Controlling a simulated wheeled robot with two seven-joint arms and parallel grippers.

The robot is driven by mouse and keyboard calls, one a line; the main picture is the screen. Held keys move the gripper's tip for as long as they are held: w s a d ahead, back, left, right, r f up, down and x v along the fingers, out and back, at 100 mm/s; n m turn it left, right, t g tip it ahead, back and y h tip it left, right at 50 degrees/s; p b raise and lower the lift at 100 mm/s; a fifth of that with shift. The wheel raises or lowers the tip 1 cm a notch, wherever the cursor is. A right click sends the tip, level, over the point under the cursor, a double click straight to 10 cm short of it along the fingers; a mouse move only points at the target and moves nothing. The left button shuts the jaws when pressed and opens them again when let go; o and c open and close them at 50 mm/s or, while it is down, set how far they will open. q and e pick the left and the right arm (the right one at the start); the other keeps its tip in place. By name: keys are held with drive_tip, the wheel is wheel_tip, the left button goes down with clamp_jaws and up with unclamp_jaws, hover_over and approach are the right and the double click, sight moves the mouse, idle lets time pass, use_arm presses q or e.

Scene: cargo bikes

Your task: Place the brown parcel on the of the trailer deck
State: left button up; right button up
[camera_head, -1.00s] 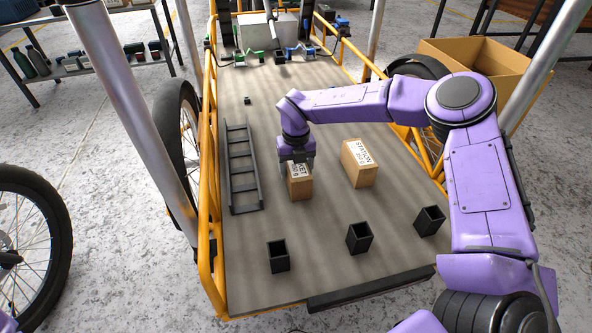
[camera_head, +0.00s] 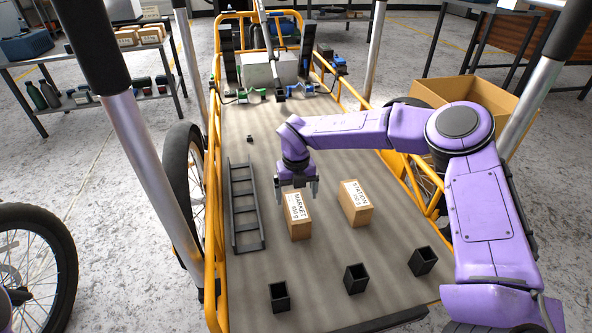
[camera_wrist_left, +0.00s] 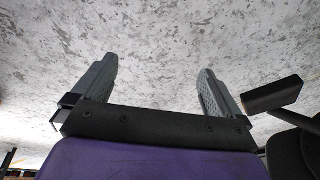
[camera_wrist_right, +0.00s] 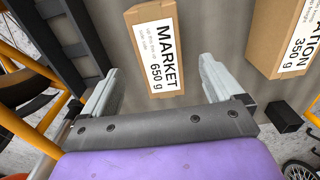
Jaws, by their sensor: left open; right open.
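A brown parcel labelled MARKET 650 g (camera_head: 298,215) stands on the grey trailer deck (camera_head: 330,285), left of centre. It also shows in the right wrist view (camera_wrist_right: 150,82), ahead of the fingers. A second brown parcel labelled STATION (camera_head: 356,204) stands to its right on the deck. My right gripper (camera_head: 298,192) is open and empty, just behind the top of the MARKET parcel in the head view. My left gripper (camera_wrist_left: 152,85) is open and empty over the concrete floor and is not in the head view.
A black ladder-like rack (camera_head: 246,205) lies on the deck left of the parcels. Black open holders (camera_head: 356,279) stand near the deck's front edge. Yellow rails (camera_head: 213,230) bound the deck. A large open cardboard box (camera_head: 470,85) stands at the back right.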

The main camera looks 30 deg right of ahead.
wheel_tip(320, 180, up, 4)
drive_tip(key=shift+r+p, duration=0.1)
drive_tip(key=shift+p, duration=1.1)
use_arm(q)
drive_tip(key=shift+n+t+y, duration=0.5)
drive_tip(key=shift+n+t, duration=0.1)
drive_tip(key=shift+t, duration=0.1)
drive_tip(key=r, duration=0.1)
drive_tip(key=w+r, duration=0.1)
drive_tip(key=r, duration=0.2)
drive_tip(key=shift+w+a+r+p, duration=0.25)
drive_tip(key=shift+a+r+p, duration=0.05)
drive_tip(key=shift+r+p, duration=0.1)
use_arm(e)
drive_tip(key=shift+r, duration=0.5)
